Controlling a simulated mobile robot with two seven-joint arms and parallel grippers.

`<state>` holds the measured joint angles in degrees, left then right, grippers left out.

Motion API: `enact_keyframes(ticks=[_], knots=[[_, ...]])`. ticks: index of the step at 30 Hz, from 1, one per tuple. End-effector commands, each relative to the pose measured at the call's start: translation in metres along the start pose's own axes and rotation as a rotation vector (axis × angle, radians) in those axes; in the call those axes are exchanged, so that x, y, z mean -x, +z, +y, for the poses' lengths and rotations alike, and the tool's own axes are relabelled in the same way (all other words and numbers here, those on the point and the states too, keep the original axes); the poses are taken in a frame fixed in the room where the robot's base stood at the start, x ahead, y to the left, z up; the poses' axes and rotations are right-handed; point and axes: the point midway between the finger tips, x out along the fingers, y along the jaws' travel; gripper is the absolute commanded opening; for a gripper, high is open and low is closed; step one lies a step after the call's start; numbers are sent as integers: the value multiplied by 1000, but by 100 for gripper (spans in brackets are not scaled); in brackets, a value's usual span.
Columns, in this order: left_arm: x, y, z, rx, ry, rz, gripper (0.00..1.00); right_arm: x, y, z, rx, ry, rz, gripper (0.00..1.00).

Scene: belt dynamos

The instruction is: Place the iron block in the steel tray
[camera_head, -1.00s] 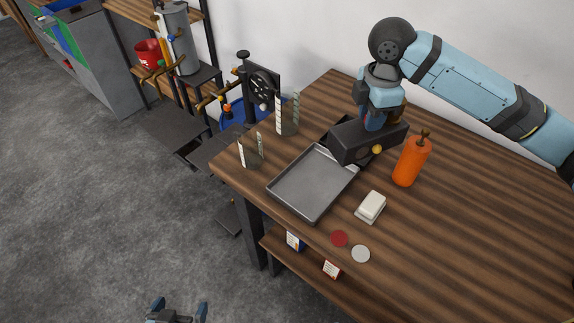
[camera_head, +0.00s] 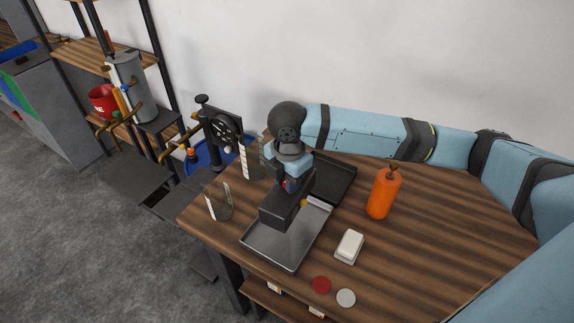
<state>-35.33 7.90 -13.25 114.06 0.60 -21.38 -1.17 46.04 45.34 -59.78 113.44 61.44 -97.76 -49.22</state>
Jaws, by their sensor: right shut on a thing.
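The iron block, a dark grey box (camera_head: 278,212), is held in my right gripper (camera_head: 291,187), which is shut on it from above. The block is over the back part of the steel tray (camera_head: 282,257), a shallow grey metal tray near the table's front left. The block hides part of the tray, and I cannot tell whether it touches the tray floor. The front part of the tray is bare. My left gripper is out of view.
A black tray (camera_head: 340,178) lies behind the steel tray. Two glass beakers (camera_head: 219,203) (camera_head: 251,160) stand to the left. An orange bottle (camera_head: 383,193), a white block on a small dish (camera_head: 349,247), a red disc (camera_head: 321,285) and a pale disc (camera_head: 345,298) are to the right.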

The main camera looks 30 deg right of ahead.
Motion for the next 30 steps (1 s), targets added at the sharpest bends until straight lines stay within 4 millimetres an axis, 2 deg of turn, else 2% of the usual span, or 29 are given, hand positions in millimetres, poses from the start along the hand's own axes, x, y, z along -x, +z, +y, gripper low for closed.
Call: enact_keyframes(ticks=[3,9,17,27,30], knots=[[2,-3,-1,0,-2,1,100,-26,0,0,-2,-1,0,0],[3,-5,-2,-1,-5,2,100,-60,0,0,0,1,0,0],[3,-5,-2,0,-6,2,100,-75,0,1,0,3,0,0],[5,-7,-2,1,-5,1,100,-113,0,0,0,2,0,0],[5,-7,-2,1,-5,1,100,-115,0,1,1,4,0,0]])
